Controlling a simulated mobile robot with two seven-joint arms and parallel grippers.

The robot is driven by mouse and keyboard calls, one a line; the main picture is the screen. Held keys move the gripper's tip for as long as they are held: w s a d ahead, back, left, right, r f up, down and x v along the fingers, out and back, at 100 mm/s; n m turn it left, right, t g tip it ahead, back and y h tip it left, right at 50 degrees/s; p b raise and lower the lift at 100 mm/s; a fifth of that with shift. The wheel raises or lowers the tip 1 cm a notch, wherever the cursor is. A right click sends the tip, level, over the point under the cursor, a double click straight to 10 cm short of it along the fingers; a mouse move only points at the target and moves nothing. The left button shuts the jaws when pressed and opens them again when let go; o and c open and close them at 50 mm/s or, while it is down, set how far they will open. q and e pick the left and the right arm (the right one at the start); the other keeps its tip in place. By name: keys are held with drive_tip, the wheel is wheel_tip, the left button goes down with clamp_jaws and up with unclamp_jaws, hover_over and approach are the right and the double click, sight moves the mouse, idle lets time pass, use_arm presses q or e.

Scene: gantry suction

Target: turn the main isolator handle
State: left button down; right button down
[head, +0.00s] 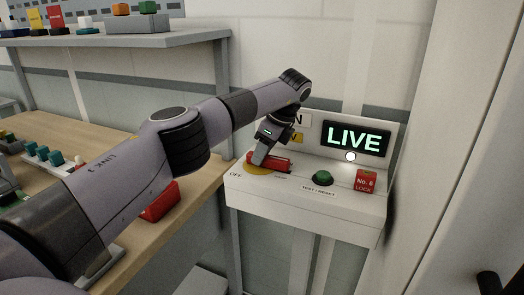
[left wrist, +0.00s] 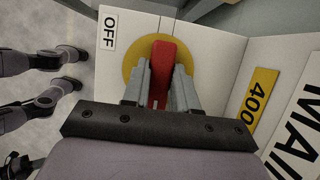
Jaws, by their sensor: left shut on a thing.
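The main isolator handle is a red bar (head: 284,164) on a round yellow plate (head: 258,169), at the left of the white sloped panel. In the left wrist view the red handle (left wrist: 162,62) stands over the yellow plate (left wrist: 132,65). My left gripper (head: 262,158) is shut on the handle from above. In the left wrist view its two grey fingers (left wrist: 162,88) lie on either side of the red bar and hide part of it. An OFF label (left wrist: 109,30) is beside the plate. My right gripper is not in view.
The lit display (head: 356,138) reads LIVE. A green button (head: 322,178) and a red No. 8 lock block (head: 366,181) sit right of the handle. A wooden bench (head: 115,142) with several small parts and a shelf (head: 120,40) are at the left.

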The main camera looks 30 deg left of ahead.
sight(272, 157)
use_arm(q)
drive_tip(key=c, duration=0.9)
unclamp_jaws()
drive_tip(key=shift+v, duration=3.6)
